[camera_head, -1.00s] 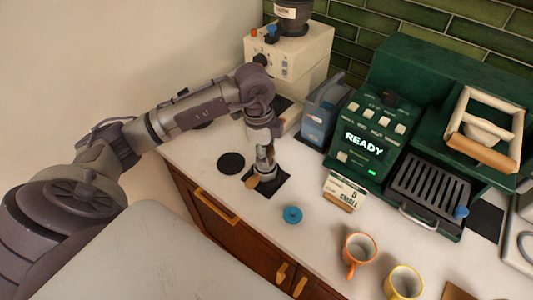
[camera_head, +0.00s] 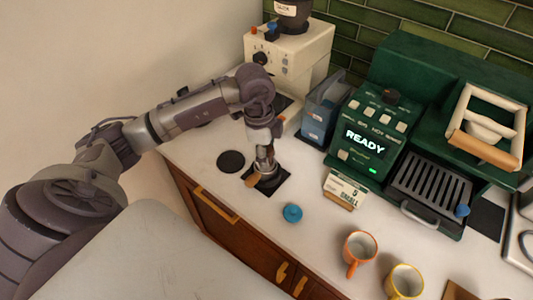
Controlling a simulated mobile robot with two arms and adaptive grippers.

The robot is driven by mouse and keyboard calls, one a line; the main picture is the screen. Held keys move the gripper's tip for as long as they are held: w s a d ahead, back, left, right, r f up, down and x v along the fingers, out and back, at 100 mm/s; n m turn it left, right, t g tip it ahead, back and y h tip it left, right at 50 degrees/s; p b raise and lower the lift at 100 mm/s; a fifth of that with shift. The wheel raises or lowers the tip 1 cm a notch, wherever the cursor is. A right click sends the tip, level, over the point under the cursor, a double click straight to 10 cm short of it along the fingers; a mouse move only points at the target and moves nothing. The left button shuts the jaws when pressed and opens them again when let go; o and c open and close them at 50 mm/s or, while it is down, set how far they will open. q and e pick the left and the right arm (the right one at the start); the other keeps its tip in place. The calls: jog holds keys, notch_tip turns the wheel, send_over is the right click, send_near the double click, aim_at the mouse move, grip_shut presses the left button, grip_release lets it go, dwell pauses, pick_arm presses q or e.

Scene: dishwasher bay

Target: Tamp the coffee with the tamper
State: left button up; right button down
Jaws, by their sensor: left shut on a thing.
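My left gripper (camera_head: 264,153) points down over the black square mat (camera_head: 273,188) near the counter's left end. It is shut on what appears to be the tamper (camera_head: 264,165), a small metal piece mostly hidden by the fingers. Directly below is the portafilter (camera_head: 252,181), whose wooden handle points toward the front left. Its basket and the coffee are hidden under the gripper, so I cannot tell how far the tamper sits in it. My right gripper is not in view.
A black disc (camera_head: 231,161) and a blue round piece (camera_head: 292,212) lie nearby. A price card (camera_head: 343,189) stands before the green espresso machine (camera_head: 368,135). The cream grinder (camera_head: 298,62) is behind. Orange (camera_head: 359,248) and yellow (camera_head: 404,282) cups stand at front right.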

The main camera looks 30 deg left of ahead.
pick_arm(q)
jog(key=shift+f+b, duration=0.3)
jog(key=shift+f, duration=0.1)
jog(key=shift+s+f, duration=0.1)
jog(key=shift+f, duration=0.05)
dwell(0.8)
jog(key=shift+r+p, duration=0.5)
jog(key=shift+r, duration=0.15)
jog(key=shift+r+p, duration=2.25)
jog(key=shift+r, duration=0.7)
